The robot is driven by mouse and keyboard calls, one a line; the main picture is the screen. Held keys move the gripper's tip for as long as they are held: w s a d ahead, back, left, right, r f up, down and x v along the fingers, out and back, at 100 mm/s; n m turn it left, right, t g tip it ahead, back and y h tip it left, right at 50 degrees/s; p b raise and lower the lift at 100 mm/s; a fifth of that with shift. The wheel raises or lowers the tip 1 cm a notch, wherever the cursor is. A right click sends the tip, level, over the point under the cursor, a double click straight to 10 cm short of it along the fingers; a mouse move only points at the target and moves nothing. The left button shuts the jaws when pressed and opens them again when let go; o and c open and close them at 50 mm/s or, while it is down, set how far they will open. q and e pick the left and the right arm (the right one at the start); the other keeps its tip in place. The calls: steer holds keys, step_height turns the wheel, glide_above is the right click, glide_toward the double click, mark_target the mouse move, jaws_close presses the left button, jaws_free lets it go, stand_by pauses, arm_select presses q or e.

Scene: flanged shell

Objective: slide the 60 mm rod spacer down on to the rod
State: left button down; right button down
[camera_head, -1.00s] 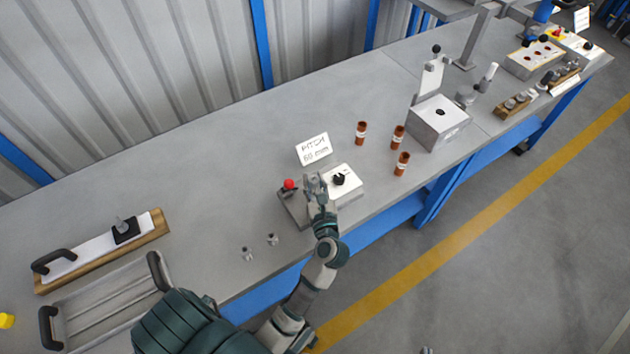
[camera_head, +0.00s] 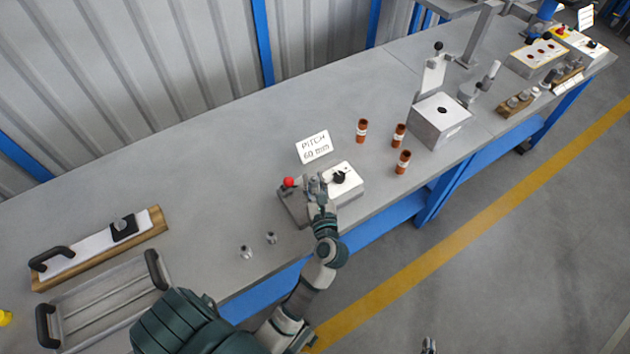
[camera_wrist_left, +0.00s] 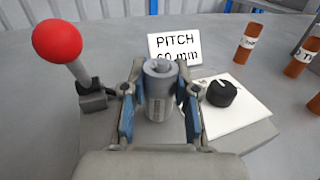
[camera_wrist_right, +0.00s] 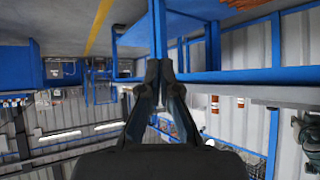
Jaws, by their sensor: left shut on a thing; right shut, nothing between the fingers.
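The 60 mm rod spacer (camera_wrist_left: 160,95) is a grey upright cylinder in the left wrist view. My left gripper (camera_wrist_left: 157,100) is shut on it, one blue-grey finger on each side. A smaller round end shows at the spacer's top; I cannot tell whether this is the rod inside it. The spacer's lower end is hidden. In the head view my left gripper (camera_head: 315,184) is over the grey fixture, between its red-balled lever (camera_head: 288,183) and the white block with a black knob (camera_head: 340,178). My right gripper (camera_wrist_right: 163,72) is shut and empty, away from the bench top.
A "PITCH 60 mm" sign (camera_head: 314,147) stands behind the fixture. Several brown tubes (camera_head: 362,130) stand to the right, near a grey box (camera_head: 438,122). Two small metal pieces (camera_head: 246,252) stand at the front left. A handled tray (camera_head: 105,303) lies farther left. The bench's back middle is clear.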

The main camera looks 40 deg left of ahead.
mark_target(315, 189)
arm_select(q)
steer(key=shift+f, duration=0.25)
arm_select(e)
steer(key=shift+w+a+r+t, duration=0.15)
steer(key=shift+w+r+t, duration=0.15)
steer(key=shift+w+t, duration=0.1)
arm_select(q)
steer(key=c, duration=0.8)
jaws_free()
steer(key=shift+f, duration=0.1)
arm_select(e)
steer(key=shift+w+r, duration=0.1)
steer(key=shift+r, duration=0.05)
arm_select(q)
steer(key=shift+s+d, duration=0.1)
steer(key=v, duration=0.7)
steer(key=shift+d, duration=0.2)
arm_select(e)
steer(key=shift+a, duration=0.1)
